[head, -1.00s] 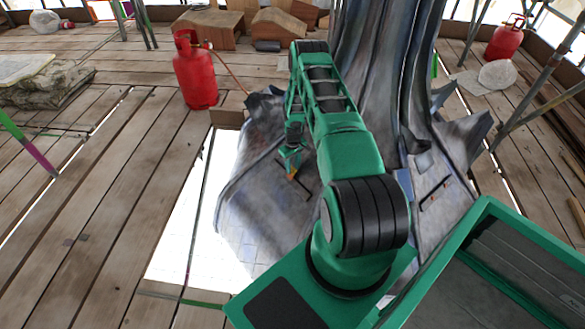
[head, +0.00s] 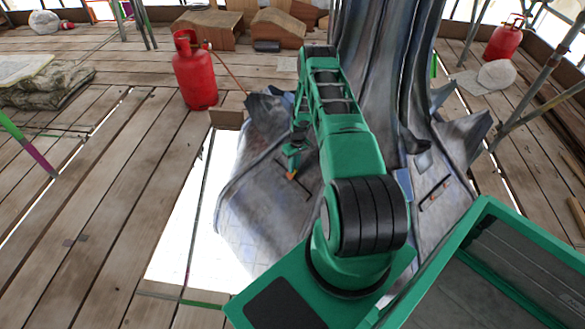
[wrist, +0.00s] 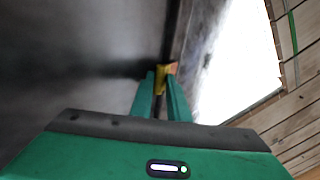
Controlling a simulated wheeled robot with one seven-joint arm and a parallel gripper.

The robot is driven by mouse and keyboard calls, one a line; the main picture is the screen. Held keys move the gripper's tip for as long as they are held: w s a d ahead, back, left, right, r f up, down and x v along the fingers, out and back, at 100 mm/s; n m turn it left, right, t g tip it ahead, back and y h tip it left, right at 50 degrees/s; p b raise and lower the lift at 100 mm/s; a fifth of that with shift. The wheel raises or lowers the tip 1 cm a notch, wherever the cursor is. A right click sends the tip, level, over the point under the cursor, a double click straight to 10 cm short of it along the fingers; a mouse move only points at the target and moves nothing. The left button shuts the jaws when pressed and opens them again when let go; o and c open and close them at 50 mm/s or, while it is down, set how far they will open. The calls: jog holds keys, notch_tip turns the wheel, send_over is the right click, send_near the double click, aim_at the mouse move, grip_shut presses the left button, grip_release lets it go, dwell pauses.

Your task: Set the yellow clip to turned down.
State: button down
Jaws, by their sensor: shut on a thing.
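The yellow clip (wrist: 161,78) shows in the wrist view between the tips of my gripper (wrist: 160,82). My gripper is shut on it, with a finger on either side. The clip sits beside a dark bar that runs along the grey metal sheet (wrist: 80,60). In the head view my gripper (head: 291,174) is small, low over the grey sheet left of my arm, with an orange-yellow spot at its tip. The fingers cover much of the clip, and its exact angle cannot be told.
A red gas cylinder (head: 196,72) with a hose stands on the plank floor (head: 110,150) at the left. An open gap (head: 190,230) in the floor lies left of the sheet. The tall grey spire (head: 390,60) rises behind my arm. A second dark bar lies on the sheet at right.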

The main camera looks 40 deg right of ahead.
jog(key=c, duration=1.7)
grip_release()
jog(key=shift+d, duration=0.1)
jog(key=shift+a+r+h, duration=0.2)
jog(key=shift+a+h, duration=0.2)
jog(key=shift+h, duration=0.2)
jog(key=shift+s+a+r+m+h, duration=0.25)
jog(key=shift+s+a+r+h, duration=0.35)
jog(key=shift+r, duration=4.6)
jog(key=shift+s+a+r+m+h, duration=0.25)
jog(key=shift+a+r, duration=0.65)
jog(key=shift+r, duration=4.3)
jog(key=shift+s+a+r+m+h, duration=0.2)
jog(key=shift+s+a+r+h, duration=0.4)
jog(key=shift+r, duration=4.6)
jog(key=shift+w+a+y, duration=0.1)
jog(key=shift+a+y, duration=0.05)
jog(key=shift+y, duration=0.1)
